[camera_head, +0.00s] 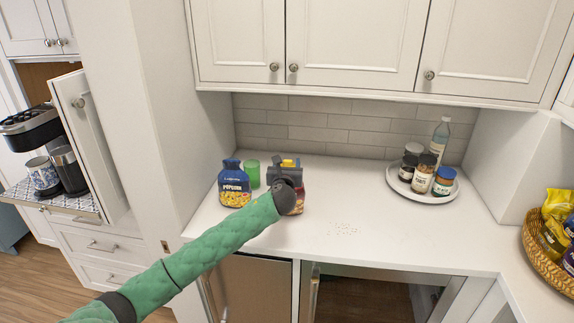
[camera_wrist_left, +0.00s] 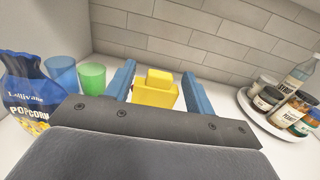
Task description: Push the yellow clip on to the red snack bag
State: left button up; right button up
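In the head view the clip (camera_head: 289,162) shows as a small yellow patch at the gripper (camera_head: 286,164). The red snack bag (camera_head: 299,203) stands on the counter, mostly hidden behind my left wrist; only a reddish lower part shows. I cannot tell whether the clip touches the bag. My right gripper is in neither view.
A blue popcorn bag (camera_head: 234,184) and a green cup (camera_head: 252,173) stand just left of the gripper. A blue cup (camera_wrist_left: 62,73) is beside them. A round tray (camera_head: 450,196) holds jars and a bottle. Small white bits (camera_head: 343,229) lie on the counter.

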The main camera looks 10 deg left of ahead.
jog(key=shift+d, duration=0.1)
pick_arm(q)
jog(key=shift+s+f, duration=0.15)
jog(key=shift+s, duration=0.1)
jog(key=shift+s+b, duration=0.4)
jog(key=s+b, duration=0.2)
jog(key=s, duration=0.4)
jog(key=shift+s+d, duration=0.15)
jog(key=shift+s, duration=0.1)
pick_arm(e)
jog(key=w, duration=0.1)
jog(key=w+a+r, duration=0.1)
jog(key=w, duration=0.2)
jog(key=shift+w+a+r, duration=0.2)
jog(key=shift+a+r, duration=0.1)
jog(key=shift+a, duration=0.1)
